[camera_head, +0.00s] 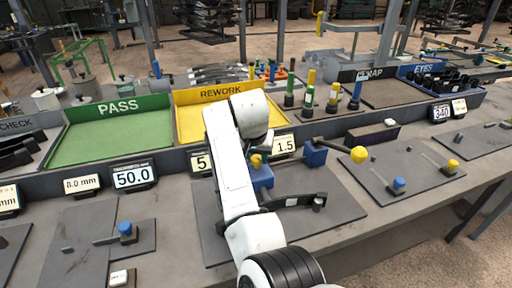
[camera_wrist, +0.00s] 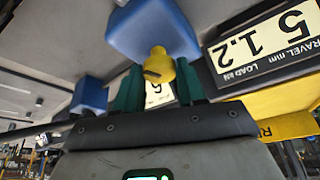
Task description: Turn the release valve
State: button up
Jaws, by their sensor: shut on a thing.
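The release valve shows as a small yellow knob (camera_wrist: 158,66) on the face of a blue block (camera_wrist: 155,30) in the wrist view. In the head view the yellow knob (camera_head: 256,160) and its blue block (camera_head: 262,178) stand beside my white arm. My gripper (camera_wrist: 159,88) has its two green fingers on either side of the knob, shut on it. In the head view my arm hides most of the gripper. The slot of the knob looks slightly tilted in the wrist view.
Displays line the ledge behind, below the green PASS tray (camera_head: 60,150) and yellow REWORK tray (camera_head: 190,133).

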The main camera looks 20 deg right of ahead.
jog(key=n+p, duration=0.1)
jog(key=n+y+p, duration=0.1)
jog(key=p, duration=0.1)
jog(key=n+p, duration=0.1)
jog(key=shift+d+r+n+t, duration=0.15)
jog(key=shift+r+n+t, duration=0.15)
jog(key=shift+n, duration=0.1)
jog(key=n+p, duration=0.1)
jog(key=n+y+p, duration=0.1)
jog(key=n+p, duration=0.1)
jog(key=shift+d+f+n+y, duration=0.1)
jog(key=shift+d+n+y, duration=0.05)
jog(key=shift+n+y, duration=0.15)
jog(key=n+y+p, duration=0.1)
jog(key=n, duration=0.2)
jog(key=shift+f+n, duration=0.1)
jog(key=shift+n, duration=0.2)
jog(key=shift+w+n+g+y, duration=0.1)
jog(key=shift+n+g+y, duration=0.55)
jog(key=shift+n, duration=1.15)
jog(key=shift+y, duration=0.25)
jog(key=o, duration=1)
jog(key=shift+f, duration=0.1)
jog(key=shift+o, duration=0.2)
jog(key=shift+d, duration=0.1)
jog(key=b+v, duration=0.1)
jog(key=v, duration=0.9)
jog(key=shift+r, duration=0.4)
